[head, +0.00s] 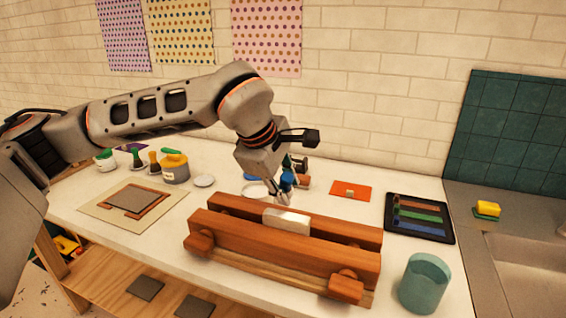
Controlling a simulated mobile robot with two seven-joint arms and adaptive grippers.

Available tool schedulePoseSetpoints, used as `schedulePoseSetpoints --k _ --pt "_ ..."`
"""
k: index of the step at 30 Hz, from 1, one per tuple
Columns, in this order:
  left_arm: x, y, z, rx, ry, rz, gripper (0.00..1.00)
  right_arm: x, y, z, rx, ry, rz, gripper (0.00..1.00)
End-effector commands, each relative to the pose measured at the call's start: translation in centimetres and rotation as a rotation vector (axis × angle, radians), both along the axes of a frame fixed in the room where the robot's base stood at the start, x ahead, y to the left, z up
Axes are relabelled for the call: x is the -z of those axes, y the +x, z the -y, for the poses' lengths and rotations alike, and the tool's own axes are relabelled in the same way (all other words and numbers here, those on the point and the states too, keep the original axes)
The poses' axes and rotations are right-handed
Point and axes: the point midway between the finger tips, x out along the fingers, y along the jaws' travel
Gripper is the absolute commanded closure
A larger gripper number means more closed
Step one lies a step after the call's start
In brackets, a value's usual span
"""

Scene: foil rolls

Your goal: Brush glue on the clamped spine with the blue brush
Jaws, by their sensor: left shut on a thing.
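A wooden press (335,257) with two long beams and big wooden screw knobs stands on the white table. A pale block with its spine up (287,221) is clamped between the beams. My left gripper (286,186) is behind the press, just beyond the pale block, pointing down. It is shut on the blue brush (287,179), of which only a small blue part shows; its bristles are hard to make out. A white shallow dish (255,191) is just left of the gripper, partly hidden; its contents cannot be told. My right gripper is not in view.
Left on the table are a yellow-topped pot (175,168), small brushes, a white jar (105,160) and a board (135,200). An orange card (350,191), a black tray (419,218) and a teal cup (424,284) are to the right. A sink (530,262) adjoins.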

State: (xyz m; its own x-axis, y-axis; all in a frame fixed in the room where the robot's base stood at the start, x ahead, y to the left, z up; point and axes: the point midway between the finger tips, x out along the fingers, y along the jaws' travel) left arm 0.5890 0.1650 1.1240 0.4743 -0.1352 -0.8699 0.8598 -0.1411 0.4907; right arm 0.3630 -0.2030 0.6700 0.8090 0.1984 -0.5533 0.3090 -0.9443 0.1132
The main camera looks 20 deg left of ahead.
Motion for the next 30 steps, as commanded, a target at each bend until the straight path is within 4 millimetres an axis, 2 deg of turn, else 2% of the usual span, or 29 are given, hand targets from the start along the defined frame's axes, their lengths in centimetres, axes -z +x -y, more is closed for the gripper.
schedulePoseSetpoints --k 1,12,30 --pt "-0.8 0.1 0.0 0.000 0.000 0.002 0.93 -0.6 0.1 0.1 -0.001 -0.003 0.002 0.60" --pt "-3.9 0.1 0.4 0.008 0.000 0.000 0.93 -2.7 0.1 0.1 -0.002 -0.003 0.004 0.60" --pt "-4.2 0.2 0.5 0.009 0.000 0.001 0.93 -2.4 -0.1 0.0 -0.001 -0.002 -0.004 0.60"
